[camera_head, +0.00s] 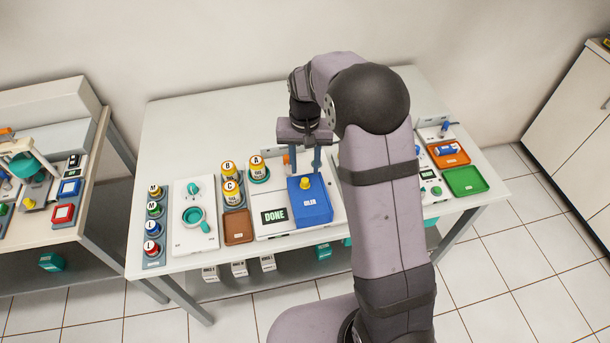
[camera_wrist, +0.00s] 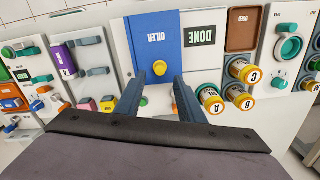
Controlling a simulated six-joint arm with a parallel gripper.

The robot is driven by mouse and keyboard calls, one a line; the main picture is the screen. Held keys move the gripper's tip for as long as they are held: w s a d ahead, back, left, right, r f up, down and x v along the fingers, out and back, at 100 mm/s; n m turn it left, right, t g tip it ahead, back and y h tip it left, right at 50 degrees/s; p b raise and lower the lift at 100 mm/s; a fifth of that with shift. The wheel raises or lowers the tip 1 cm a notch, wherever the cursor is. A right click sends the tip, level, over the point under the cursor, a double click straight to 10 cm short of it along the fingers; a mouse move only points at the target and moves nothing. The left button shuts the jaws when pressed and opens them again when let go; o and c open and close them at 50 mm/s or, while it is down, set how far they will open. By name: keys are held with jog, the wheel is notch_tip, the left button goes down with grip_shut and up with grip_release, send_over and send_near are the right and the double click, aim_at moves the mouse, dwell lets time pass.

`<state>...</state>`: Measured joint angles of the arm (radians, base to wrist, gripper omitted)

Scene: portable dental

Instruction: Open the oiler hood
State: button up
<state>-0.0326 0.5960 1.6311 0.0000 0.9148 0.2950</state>
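The oiler hood (camera_head: 309,206) is a blue cover marked OILER with a yellow knob (camera_head: 305,183) near its back edge. It lies flat and looks closed on the white oiler base (camera_head: 265,234). In the wrist view the blue hood (camera_wrist: 157,32) is upside down, with the yellow knob (camera_wrist: 160,68) at its near edge. My gripper (camera_head: 306,168) points down above the back edge of the hood. In the wrist view its two fingers (camera_wrist: 162,88) are spread wide and empty, with the knob showing beyond and between their tips. Whether a fingertip touches anything is unclear.
A DONE display (camera_head: 274,216) sits left of the hood. Bottles A, B and C (camera_head: 231,190) and a brown tray (camera_head: 238,227) stand farther left. Orange and green trays (camera_head: 465,181) are on the right. My arm hides part of the table right of the hood.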

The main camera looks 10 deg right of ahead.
aim_at(304, 180)
jog(key=shift+f+p, duration=0.8)
jog(key=shift+f, duration=2.1)
jog(key=shift+c, duration=0.3)
grip_shut()
jog(key=shift+a, duration=0.1)
